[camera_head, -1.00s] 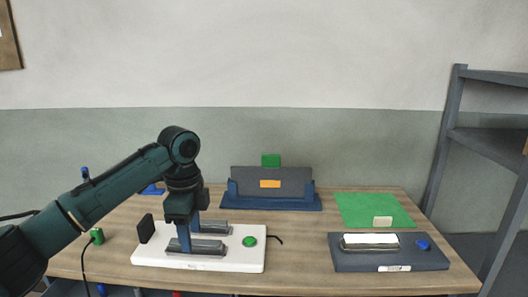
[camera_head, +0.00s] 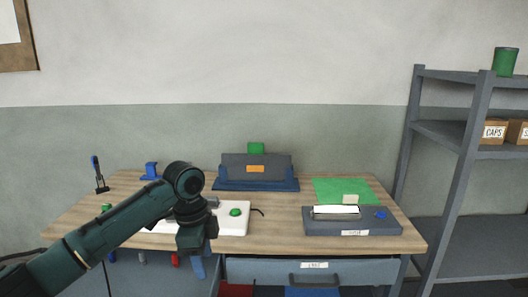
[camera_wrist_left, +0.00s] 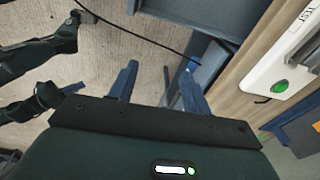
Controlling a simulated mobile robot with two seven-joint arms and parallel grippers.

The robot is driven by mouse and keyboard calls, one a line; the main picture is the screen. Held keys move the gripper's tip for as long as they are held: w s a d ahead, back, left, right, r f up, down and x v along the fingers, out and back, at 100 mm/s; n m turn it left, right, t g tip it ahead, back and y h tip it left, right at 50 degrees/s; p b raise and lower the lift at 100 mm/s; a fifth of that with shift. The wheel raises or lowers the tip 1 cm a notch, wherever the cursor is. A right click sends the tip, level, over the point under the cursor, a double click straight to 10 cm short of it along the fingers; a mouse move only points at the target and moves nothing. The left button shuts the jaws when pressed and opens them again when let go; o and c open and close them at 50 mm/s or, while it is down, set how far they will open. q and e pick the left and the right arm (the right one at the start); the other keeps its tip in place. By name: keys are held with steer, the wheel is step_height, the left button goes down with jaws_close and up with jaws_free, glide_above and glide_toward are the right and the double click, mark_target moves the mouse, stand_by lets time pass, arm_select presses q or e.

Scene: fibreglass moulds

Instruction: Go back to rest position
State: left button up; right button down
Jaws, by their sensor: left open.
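My left gripper (camera_head: 198,268) hangs in front of the table's front edge, below the tabletop level. In the left wrist view its two blue fingers (camera_wrist_left: 158,82) are spread apart with nothing between them, above the floor. My left arm hides part of the white device (camera_head: 232,222) with its green button, which stands on the wooden table (camera_head: 275,240). The white device also shows at the right of the left wrist view (camera_wrist_left: 270,70), apart from the fingers. My right gripper is not seen.
A dark grey device (camera_head: 375,228) with a blue knob stands at the table's right, before a green mat (camera_head: 330,187). A blue and grey stand (camera_head: 255,184) is at the back. A labelled drawer (camera_head: 340,270) is under the table. A grey shelf (camera_head: 450,135) stands right.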

arm_select(q)
steer(key=s+d+f+n+t+h, duration=0.25)
steer(key=s+d+f, duration=0.25)
steer(key=f, duration=0.5)
steer(key=s+d+f+n+t+h, duration=0.1)
steer(key=s+d+f+n+h, duration=0.3)
steer(key=f, duration=0.5)
steer(key=s+a+f+n+t+y, duration=0.2)
steer(key=s+a+n+t, duration=0.1)
steer(key=s, duration=0.5)
steer(key=s+a+f+n+t+y, duration=0.2)
steer(key=s+a+n+t, duration=0.2)
steer(key=s+a, duration=0.3)
steer(key=shift+s+a+n, duration=0.15)
steer(key=shift+s+n, duration=0.4)
steer(key=shift+n, duration=0.2)
steer(key=shift+f, duration=0.1)
